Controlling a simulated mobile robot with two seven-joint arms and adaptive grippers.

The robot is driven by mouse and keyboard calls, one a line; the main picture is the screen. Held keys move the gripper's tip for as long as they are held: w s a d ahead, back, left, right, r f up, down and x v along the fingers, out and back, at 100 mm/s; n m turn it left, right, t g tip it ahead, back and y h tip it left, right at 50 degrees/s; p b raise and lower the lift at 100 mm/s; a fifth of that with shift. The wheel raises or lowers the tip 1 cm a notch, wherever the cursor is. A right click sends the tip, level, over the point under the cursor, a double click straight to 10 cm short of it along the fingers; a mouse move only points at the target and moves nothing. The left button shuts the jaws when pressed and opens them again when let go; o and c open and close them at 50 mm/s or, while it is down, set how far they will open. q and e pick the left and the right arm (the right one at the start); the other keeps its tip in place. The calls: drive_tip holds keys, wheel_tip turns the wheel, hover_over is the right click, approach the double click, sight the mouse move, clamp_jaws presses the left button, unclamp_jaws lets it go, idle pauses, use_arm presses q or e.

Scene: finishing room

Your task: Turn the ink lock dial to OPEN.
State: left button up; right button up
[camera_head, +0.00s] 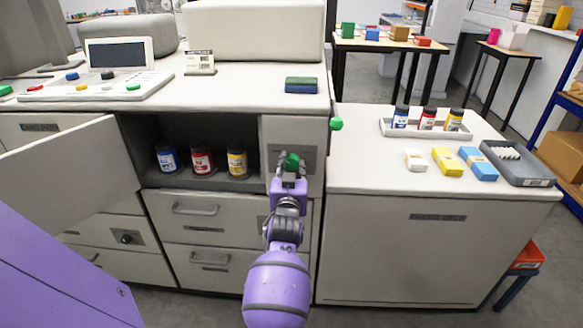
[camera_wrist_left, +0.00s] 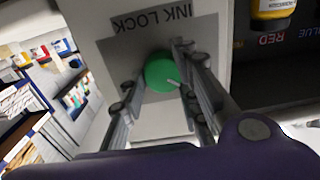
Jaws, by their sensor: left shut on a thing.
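The green ink lock dial (camera_head: 291,160) sits on a grey plate on the front of the grey machine, right of the open compartment. In the left wrist view the dial (camera_wrist_left: 161,70) shows under an upside-down INK LOCK label (camera_wrist_left: 152,20). A short pale pointer line on it points to the lower right of that picture. My left gripper (camera_head: 289,166) is at the dial, its two fingers on either side of it, shut on it. OPEN markings cannot be read in either view. My right gripper is not in view.
The open compartment (camera_head: 220,130) holds blue, red and yellow ink bottles. Its door (camera_head: 70,165) stands open at left. A green knob (camera_head: 336,124) sticks out at the machine's right edge. The side cabinet (camera_head: 400,250) at right bears a bottle tray, small boxes and a grey tray.

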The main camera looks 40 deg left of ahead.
use_arm(q)
drive_tip(key=shift+w+d+f, duration=0.15)
drive_tip(key=shift+d+f, duration=0.05)
drive_tip(key=shift+d, duration=0.2)
drive_tip(key=o, duration=1)
drive_tip(key=shift+a+r, duration=0.1)
drive_tip(key=shift+a, duration=0.05)
drive_tip(key=v, duration=1.2)
